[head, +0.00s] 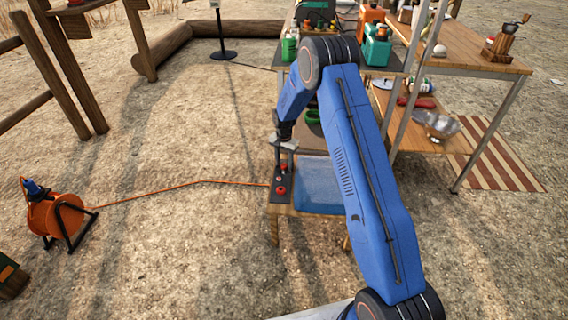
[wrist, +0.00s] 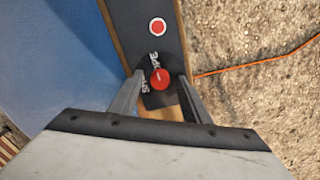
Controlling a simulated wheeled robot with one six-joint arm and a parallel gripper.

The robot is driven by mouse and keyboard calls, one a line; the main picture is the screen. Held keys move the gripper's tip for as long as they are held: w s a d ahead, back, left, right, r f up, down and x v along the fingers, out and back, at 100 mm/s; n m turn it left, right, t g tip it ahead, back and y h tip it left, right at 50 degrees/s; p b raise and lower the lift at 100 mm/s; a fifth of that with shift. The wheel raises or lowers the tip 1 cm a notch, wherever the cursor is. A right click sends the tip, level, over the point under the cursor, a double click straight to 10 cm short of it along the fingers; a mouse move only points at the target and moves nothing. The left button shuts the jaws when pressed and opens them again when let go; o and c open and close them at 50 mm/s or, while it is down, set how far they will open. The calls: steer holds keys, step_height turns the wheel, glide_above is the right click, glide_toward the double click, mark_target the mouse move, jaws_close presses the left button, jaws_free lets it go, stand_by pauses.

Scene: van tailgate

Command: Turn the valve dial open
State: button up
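The valve dial (wrist: 160,78) is a small round red knob on a dark panel (wrist: 140,25), with white lettering partly hidden beside it. In the head view the panel (head: 274,197) lies at the left edge of a low table, and the dial is between my fingers at its far end. My gripper (wrist: 161,76) is open and points down, with one finger on each side of the dial. Small gaps seem to show; contact cannot be told. A second red control with a white ring (wrist: 157,27) sits on the same panel, nearer my base.
A blue surface (head: 325,180) lies right of the panel. An orange cable (head: 190,184) runs over the ground to an orange reel (head: 62,217). A cluttered wooden workbench (head: 470,50) stands right and behind. The ground left of the panel is mostly clear.

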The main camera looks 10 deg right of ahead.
mark_target(284, 165)
step_height(284, 165, up, 17)
steer(key=shift+r, duration=0.2)
stand_by(0.6)
steer(key=s+d+r+n+t, duration=0.1)
steer(key=s+d+r+n, duration=0.1)
steer(key=s+r, duration=1.05)
steer(key=s+d+r+n+t, duration=0.1)
steer(key=s+d+r+n, duration=0.1)
steer(key=s+r, duration=1.1)
steer(key=s+d+n+t, duration=0.1)
steer(key=s+n, duration=0.1)
steer(key=s, duration=1.3)
steer(key=s+d+f+n+t, duration=0.1)
steer(key=s+n, duration=0.1)
steer(key=s, duration=1.3)
steer(key=shift+s+d+t, duration=0.3)
steer(key=shift+s+t, duration=0.05)
steer(key=shift+t, duration=0.05)
